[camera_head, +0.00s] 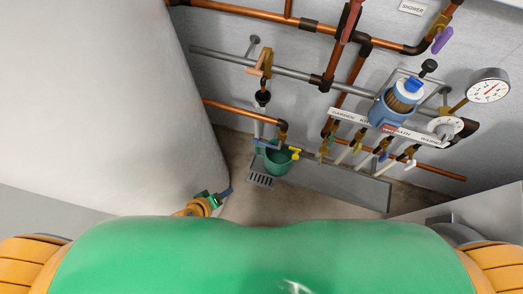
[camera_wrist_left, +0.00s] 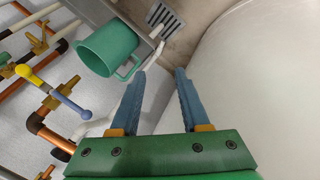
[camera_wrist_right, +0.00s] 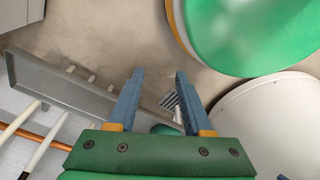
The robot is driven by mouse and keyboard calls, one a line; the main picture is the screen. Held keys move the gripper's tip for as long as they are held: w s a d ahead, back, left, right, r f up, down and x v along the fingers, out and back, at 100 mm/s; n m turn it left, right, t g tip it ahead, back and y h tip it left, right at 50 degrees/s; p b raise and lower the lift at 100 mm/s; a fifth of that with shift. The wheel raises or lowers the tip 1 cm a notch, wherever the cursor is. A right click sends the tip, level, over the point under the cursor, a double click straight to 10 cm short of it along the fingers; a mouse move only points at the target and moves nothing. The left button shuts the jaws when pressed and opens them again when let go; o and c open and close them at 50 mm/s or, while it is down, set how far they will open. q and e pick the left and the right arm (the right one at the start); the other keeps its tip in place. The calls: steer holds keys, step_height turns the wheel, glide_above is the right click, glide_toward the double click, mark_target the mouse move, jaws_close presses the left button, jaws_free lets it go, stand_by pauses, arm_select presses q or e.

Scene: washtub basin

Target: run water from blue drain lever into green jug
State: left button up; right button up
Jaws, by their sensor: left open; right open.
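The green jug (camera_head: 277,162) stands below the copper pipe outlet, beside the floor grate. A blue lever (camera_head: 265,144) and a yellow-ended part sit just above its rim. In the left wrist view the jug (camera_wrist_left: 107,48) shows its handle toward my gripper, and the blue lever (camera_wrist_left: 70,101) is left of it. My left gripper (camera_head: 226,192) is open and empty, left of the jug and apart from it; its fingers show in its wrist view (camera_wrist_left: 160,73). My right gripper (camera_wrist_right: 159,75) is open and empty in its wrist view, hidden in the head view. A green patch, probably the jug (camera_wrist_right: 163,129), shows partly behind its fingers.
A floor grate (camera_head: 260,180) lies beside the jug. A grey trough panel (camera_head: 340,183) runs to the right. Several small coloured valves hang under the labelled strip (camera_head: 350,120), near a blue filter housing (camera_head: 392,108) and gauge (camera_head: 488,86). A large pale curved wall (camera_head: 110,100) bounds the left.

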arm_select(q)
steer(key=w+d+n+t+h+b, duration=0.4)
steer(key=w+d+b, duration=0.1)
steer(key=w+b, duration=0.5)
steer(key=n+t+h+b, duration=0.1)
steer(key=t+h+b, duration=0.15)
steer(key=b, duration=0.35)
glide_toward(262, 143)
steer(key=w+d+f, duration=0.1)
steer(key=w+f, duration=0.1)
steer(key=w, duration=0.1)
steer(key=shift+g+h, duration=0.25)
steer(key=shift+g, duration=0.1)
steer(key=x, duration=0.4)
steer(key=r+x, duration=0.1)
steer(key=x, duration=0.1)
steer(key=shift+w+d, duration=0.1)
steer(key=shift+d, duration=0.3)
steer(key=shift+w+d, duration=0.15)
jaws_close()
arm_select(e)
steer(key=w+f, duration=0.2)
steer(key=f, duration=0.4)
steer(key=w+f, duration=0.3)
steer(key=f, duration=0.4)
steer(key=shift+w+a+f+t, duration=0.25)
steer(key=shift+a+t, duration=0.05)
steer(key=shift+a, duration=0.1)
arm_select(q)
steer(key=shift+f, duration=0.1)
